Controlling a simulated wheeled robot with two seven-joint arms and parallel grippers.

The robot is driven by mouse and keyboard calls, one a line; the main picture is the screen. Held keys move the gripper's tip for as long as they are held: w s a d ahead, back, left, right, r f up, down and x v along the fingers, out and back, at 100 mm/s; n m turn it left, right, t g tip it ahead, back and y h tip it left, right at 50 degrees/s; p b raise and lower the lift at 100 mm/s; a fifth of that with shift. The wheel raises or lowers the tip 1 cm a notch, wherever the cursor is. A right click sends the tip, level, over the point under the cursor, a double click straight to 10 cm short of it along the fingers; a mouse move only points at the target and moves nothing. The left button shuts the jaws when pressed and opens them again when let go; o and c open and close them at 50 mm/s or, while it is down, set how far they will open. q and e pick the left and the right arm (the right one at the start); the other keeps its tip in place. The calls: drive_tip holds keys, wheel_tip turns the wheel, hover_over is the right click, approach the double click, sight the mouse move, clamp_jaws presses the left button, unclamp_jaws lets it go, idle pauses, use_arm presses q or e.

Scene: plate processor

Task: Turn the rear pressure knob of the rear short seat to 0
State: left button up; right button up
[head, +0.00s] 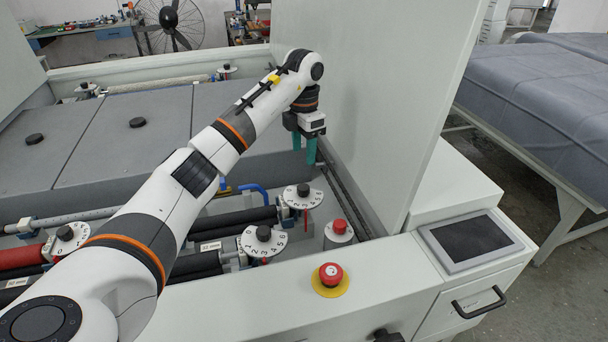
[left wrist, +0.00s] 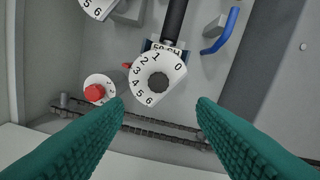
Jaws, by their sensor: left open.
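A white numbered dial with a black knob (head: 302,195) sits on the right end of the farther black roller. It also shows large in the left wrist view as the 50-label dial (left wrist: 158,82), numbered 0 to 6, with 0 at upper right. A small red pointer (left wrist: 126,66) sits at its left edge, near 2 and 3. A nearer similar dial (head: 263,240) sits to the left, partly showing in the wrist view (left wrist: 97,7). My left gripper (head: 304,152) is open and empty, teal fingers down, above and beyond the farther dial, not touching it. My right gripper is not in view.
A tall white panel (head: 400,110) stands close right of my left gripper. A red button (head: 339,227) is beside the dials, and a red emergency stop (head: 330,275) is on the front ledge.

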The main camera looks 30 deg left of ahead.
use_arm(q)
drive_tip(key=p, duration=0.2)
hover_over(303, 187)
wheel_tip(303, 187, down, 4)
drive_tip(key=shift+s+d+f, duration=0.1)
drive_tip(key=shift+f, duration=0.05)
drive_tip(key=f, duration=0.2)
drive_tip(key=f+p, duration=0.1)
drive_tip(key=f, duration=0.2)
drive_tip(key=shift+w+f, duration=0.2)
drive_tip(key=shift+f, duration=0.7)
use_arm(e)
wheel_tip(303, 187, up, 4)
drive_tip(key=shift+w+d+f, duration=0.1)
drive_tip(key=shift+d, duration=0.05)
use_arm(q)
drive_tip(key=shift+c, duration=1.1)
drive_tip(key=c, duration=0.8)
drive_tip(key=shift+o, duration=0.2)
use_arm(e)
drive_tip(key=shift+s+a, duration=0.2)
